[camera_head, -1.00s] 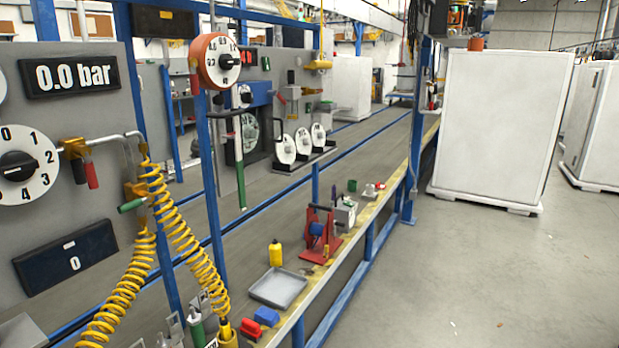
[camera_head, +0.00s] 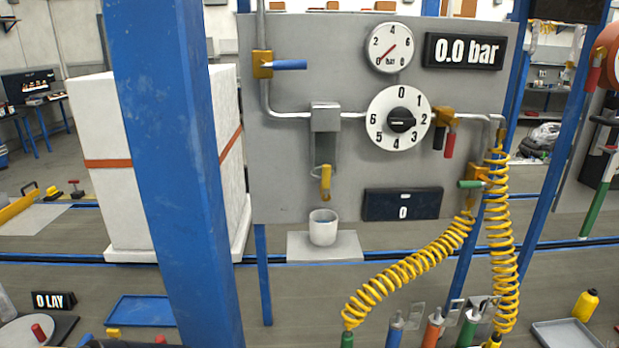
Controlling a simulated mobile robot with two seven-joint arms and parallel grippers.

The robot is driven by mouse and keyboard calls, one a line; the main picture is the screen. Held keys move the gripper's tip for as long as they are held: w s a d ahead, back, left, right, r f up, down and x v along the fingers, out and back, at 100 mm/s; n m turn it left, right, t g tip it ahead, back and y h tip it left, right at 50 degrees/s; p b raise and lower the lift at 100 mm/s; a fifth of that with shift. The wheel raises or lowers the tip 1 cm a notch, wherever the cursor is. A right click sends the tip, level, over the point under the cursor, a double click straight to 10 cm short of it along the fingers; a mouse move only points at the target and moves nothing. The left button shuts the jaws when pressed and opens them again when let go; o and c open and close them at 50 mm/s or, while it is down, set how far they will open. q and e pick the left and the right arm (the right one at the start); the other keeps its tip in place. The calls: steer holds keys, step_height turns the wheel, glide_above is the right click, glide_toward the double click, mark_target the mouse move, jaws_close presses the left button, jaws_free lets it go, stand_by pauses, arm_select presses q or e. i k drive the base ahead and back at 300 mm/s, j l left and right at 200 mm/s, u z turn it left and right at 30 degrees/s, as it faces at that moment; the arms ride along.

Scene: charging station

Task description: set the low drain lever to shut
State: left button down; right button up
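A grey panel (camera_head: 290,180) faces me. Low on it, under a grey block (camera_head: 325,117) on the pipe, hangs a small drain fitting with a yellow lever (camera_head: 325,183) pointing down. A white cup (camera_head: 323,228) stands right below it. Higher up, a valve with a blue handle (camera_head: 290,65) lies along level, pointing right. Neither of my grippers is in view.
A blue post (camera_head: 180,170) stands close at left. A dial (camera_head: 398,118) and a round gauge (camera_head: 391,48) sit on the panel beside the display reading 0.0 bar (camera_head: 464,52). Yellow coiled hoses (camera_head: 410,270) hang at right. The space before the cup is clear.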

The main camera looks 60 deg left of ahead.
mark_target(326, 177)
steer(key=u, duration=1.65)
